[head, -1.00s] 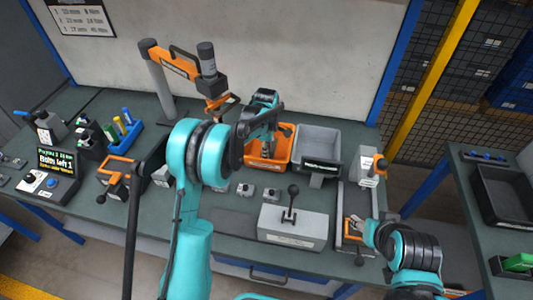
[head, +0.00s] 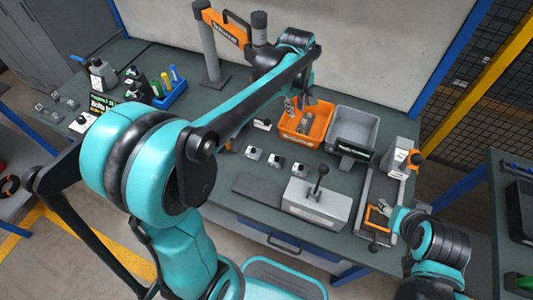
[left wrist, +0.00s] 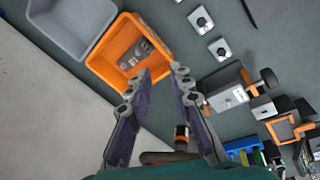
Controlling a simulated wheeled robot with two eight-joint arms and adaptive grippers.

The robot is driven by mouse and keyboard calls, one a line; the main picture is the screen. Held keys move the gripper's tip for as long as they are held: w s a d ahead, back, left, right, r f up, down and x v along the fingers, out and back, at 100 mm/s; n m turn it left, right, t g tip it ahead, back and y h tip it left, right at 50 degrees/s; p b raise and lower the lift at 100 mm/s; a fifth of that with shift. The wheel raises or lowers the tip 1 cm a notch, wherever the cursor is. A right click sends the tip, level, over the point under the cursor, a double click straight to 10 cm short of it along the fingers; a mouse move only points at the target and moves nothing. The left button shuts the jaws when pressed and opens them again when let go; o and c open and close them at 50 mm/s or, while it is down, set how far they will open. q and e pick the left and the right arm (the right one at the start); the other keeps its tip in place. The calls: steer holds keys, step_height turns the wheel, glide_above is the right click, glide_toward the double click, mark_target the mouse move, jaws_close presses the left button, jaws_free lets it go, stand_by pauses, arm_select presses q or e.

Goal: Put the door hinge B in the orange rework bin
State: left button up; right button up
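The orange rework bin (head: 318,132) stands on the bench; it also shows in the left wrist view (left wrist: 103,64). A grey metal piece with round holes, which looks like a hinge, (left wrist: 138,53) lies inside it; it shows in the head view too (head: 304,125). I cannot read a letter on it. My left gripper (head: 302,100) is above the bin. In the left wrist view its fingers (left wrist: 162,73) are apart with nothing between them. My right gripper (head: 388,210) is beside an orange handle at the bench's right; its fingers are too small to judge.
A grey bin (head: 352,132) stands right of the orange bin. Small grey blocks (head: 277,161) and a grey lever box (head: 314,198) are in front. An orange-armed post (head: 210,50) stands behind left. A blue holder (head: 171,94) is farther left.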

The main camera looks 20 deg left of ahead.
arm_select(q)
steer(key=s+a+f+m+t, duration=0.1)
steer(key=s+m+t, duration=0.3)
steer(key=s+m, duration=0.8)
steer(key=s, duration=0.8)
steer(key=shift+s+a+f+t, duration=0.2)
steer(key=shift+s+a+t, duration=0.15)
steer(key=shift+a+t, duration=0.05)
steer(key=shift+f+b, duration=0.35)
steer(key=shift+f, duration=0.05)
